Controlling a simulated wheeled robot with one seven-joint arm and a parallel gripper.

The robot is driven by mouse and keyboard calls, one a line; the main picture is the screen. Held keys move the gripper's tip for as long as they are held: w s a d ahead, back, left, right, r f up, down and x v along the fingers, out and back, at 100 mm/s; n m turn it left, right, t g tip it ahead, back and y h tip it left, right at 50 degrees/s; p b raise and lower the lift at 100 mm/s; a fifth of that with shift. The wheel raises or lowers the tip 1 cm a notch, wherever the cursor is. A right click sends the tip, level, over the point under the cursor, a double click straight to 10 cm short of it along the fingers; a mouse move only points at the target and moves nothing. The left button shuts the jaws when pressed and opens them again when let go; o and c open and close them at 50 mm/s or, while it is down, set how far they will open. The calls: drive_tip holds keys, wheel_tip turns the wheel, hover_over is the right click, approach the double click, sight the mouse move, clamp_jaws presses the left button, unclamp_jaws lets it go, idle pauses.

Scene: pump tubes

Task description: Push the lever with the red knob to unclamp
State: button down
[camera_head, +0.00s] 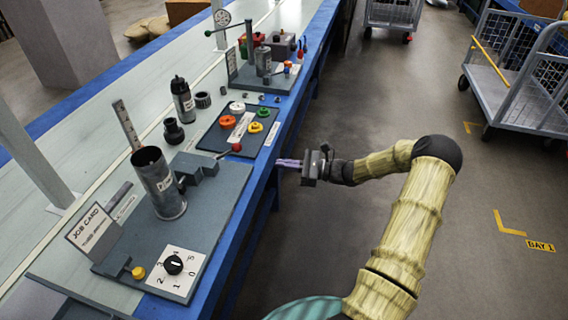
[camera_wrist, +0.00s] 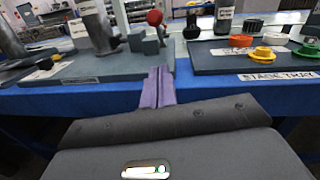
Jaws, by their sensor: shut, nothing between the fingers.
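The lever's red knob (camera_head: 236,147) sits at the end of a short rod at the right of a dark grey clamp block (camera_head: 197,170). The block stands beside an upright grey tube (camera_head: 161,186) on a grey base plate (camera_head: 225,190). In the wrist view the red knob (camera_wrist: 154,17) stands above the clamp block (camera_wrist: 147,44), slightly left of centre. My gripper (camera_head: 279,163) has purple fingers, shut and empty, at the bench's right edge. It is apart from the knob, to its right in the head view. In the wrist view the fingertips (camera_wrist: 158,72) lie below the knob.
A dial panel (camera_head: 176,272) and a job card (camera_head: 92,230) are at the near end. The blue bench edge (camera_head: 256,190) runs beside my gripper.

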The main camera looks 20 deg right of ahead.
drive_tip(key=b, duration=0.2)
approach(227, 152)
wheel_tip(227, 152, down, 3)
drive_tip(key=r, duration=0.1)
drive_tip(key=w+a+r, duration=0.1)
drive_tip(key=shift+r, duration=0.35)
drive_tip(key=shift+w+a+r, duration=0.15)
drive_tip(key=shift+a+r, duration=0.3)
drive_tip(key=shift+d+r, duration=0.1)
